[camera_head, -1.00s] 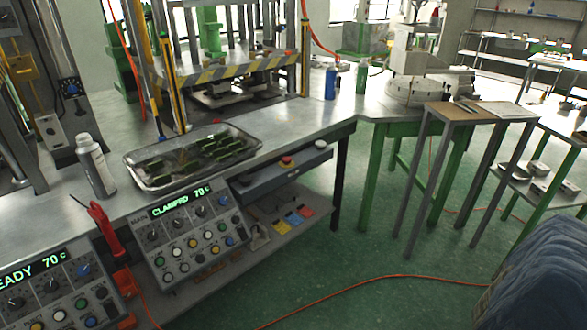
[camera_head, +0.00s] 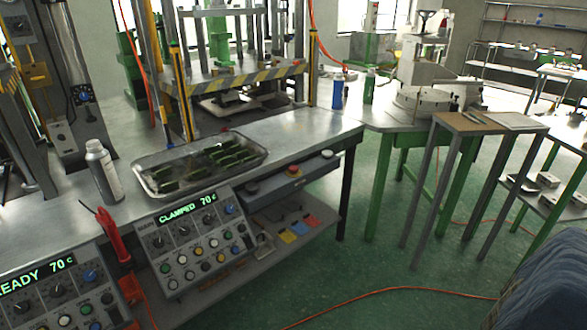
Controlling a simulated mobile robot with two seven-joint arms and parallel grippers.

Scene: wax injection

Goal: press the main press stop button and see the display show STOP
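The main press panel (camera_head: 196,240) is a grey sloped box at the front of the bench, labelled MAIN. Its display (camera_head: 187,210) shows CLAMPED 70 c in green. Below the display are knobs and several round buttons in white, yellow, green, blue and dark colours. Their labels are too small to read, so I cannot tell which is the stop button. Neither gripper is in view.
A second panel (camera_head: 50,290) at lower left reads EADY 70 c. A red-handled tool (camera_head: 113,235) hangs between the panels. A metal tray (camera_head: 150,187) with dark green pieces and a spray can (camera_head: 103,171) stand on the bench. An orange cable (camera_head: 390,290) crosses the floor.

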